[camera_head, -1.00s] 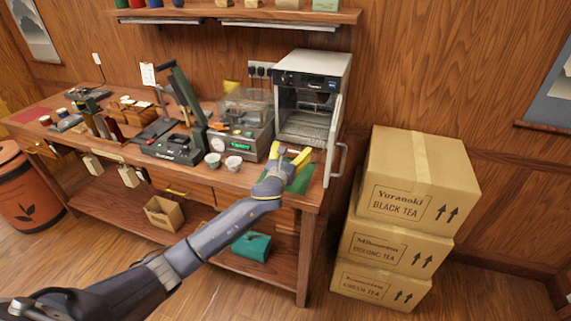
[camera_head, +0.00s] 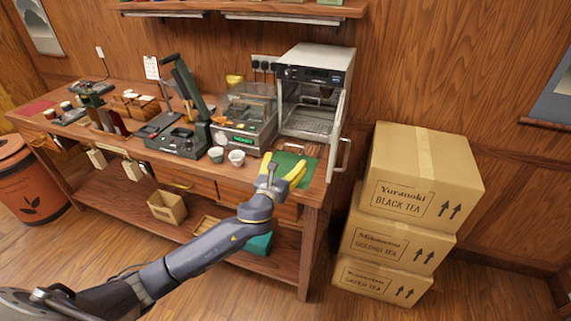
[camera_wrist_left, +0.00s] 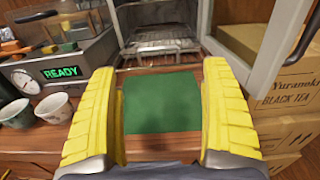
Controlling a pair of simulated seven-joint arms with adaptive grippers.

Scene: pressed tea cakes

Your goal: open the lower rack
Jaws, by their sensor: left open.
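The small oven (camera_head: 314,92) stands at the right end of the workbench, its door (camera_head: 339,140) swung open to the right. Inside, a lower wire rack (camera_head: 307,125) shows near the oven floor; it also shows in the left wrist view (camera_wrist_left: 160,50). My left gripper (camera_head: 281,171), with yellow fingers, is open and empty in front of the oven, over the green mat (camera_head: 296,165). In the left wrist view the open fingers (camera_wrist_left: 160,115) frame the mat, with the rack beyond them. My right gripper is not in view.
Two cups (camera_head: 236,157) and a scale showing READY (camera_wrist_left: 62,72) stand left of my gripper. Stacked tea cartons (camera_head: 421,175) stand right of the bench, near the open door. A shelf (camera_head: 240,9) runs above the bench.

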